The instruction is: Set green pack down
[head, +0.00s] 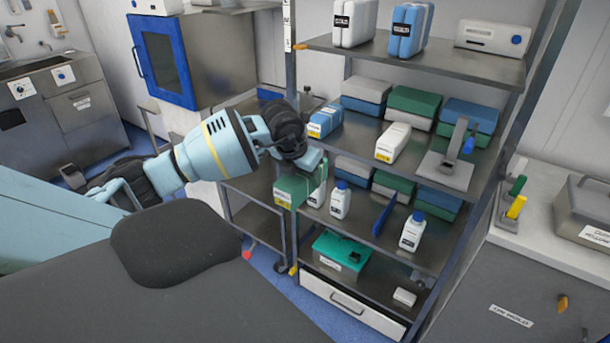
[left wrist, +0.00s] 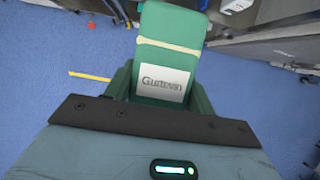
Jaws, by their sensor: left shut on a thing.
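A green pack (head: 294,190) with a pale band and a white label hangs from my left gripper (head: 312,162), at the front left of the metal shelf unit. In the left wrist view the green pack (left wrist: 168,50) sits at the gripper, its label facing the camera, with blue floor around it. My left gripper is shut on it. In the head view the pack overlaps the edge of a middle shelf (head: 365,228); I cannot tell whether it touches the shelf. My right gripper is not in view.
White bottles (head: 340,200) stand close right of the pack, with a dark blue flat item (head: 384,217) farther right. A teal box (head: 341,256) sits on the shelf below. Stacked packs (head: 412,105) and a grey stand (head: 450,160) occupy the shelf above.

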